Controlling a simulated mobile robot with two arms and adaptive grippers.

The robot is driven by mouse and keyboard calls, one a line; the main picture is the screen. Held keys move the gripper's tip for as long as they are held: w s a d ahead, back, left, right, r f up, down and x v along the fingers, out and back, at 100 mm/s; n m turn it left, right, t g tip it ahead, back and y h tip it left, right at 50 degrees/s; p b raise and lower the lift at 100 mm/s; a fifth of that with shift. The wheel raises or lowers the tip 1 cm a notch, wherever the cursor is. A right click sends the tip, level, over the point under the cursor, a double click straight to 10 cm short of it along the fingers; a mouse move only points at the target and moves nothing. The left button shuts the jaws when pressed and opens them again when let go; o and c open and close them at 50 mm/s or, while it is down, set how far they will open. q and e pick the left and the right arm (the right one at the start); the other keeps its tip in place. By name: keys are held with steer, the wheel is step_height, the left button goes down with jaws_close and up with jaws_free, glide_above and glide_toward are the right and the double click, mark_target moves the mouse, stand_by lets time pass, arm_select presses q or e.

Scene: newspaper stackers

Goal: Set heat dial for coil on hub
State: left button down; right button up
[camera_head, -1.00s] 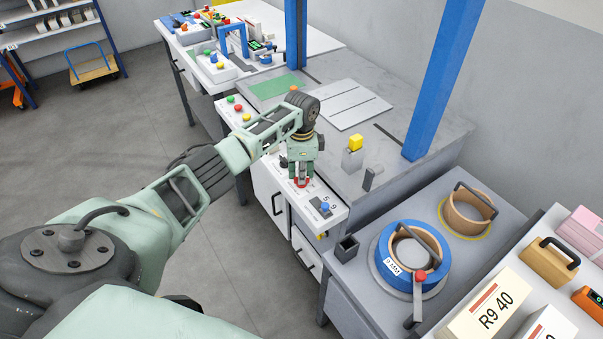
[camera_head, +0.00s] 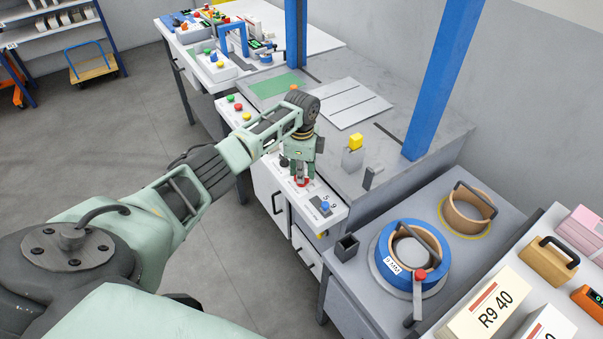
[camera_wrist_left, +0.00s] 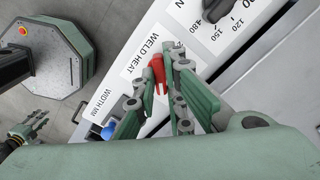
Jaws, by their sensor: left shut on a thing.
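The red heat dial (camera_wrist_left: 157,72) sits beside the "WELD HEAT" label (camera_wrist_left: 142,56) on the white control panel (camera_head: 335,211). My left gripper (camera_head: 302,178) points down at the panel, and its fingers (camera_wrist_left: 160,88) are shut on the red dial. The fingers partly hide the dial and its scale, so its setting cannot be read. A blue coil (camera_head: 384,250) with a "9 MM" tag (camera_head: 392,266) lies around a hub on the grey bench at the right. My right gripper (camera_wrist_left: 30,127) shows small at the left of the wrist view; its jaw state is unclear.
A blue knob (camera_head: 325,207) by a "WIDTH MM" label and a black dial (camera_wrist_left: 217,10) flank the red dial. A yellow-topped block (camera_head: 355,144) stands on the grey worktop behind. A brown coil (camera_head: 468,212) and boxes (camera_head: 488,306) are at the right. Blue posts (camera_head: 443,80) rise behind.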

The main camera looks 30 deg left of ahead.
arm_select(q)
steer(key=c, duration=1.8)
jaws_free()
steer(key=shift+r, duration=0.1)
step_height(320, 180, up, 12)
steer(key=shift+f, duration=0.1)
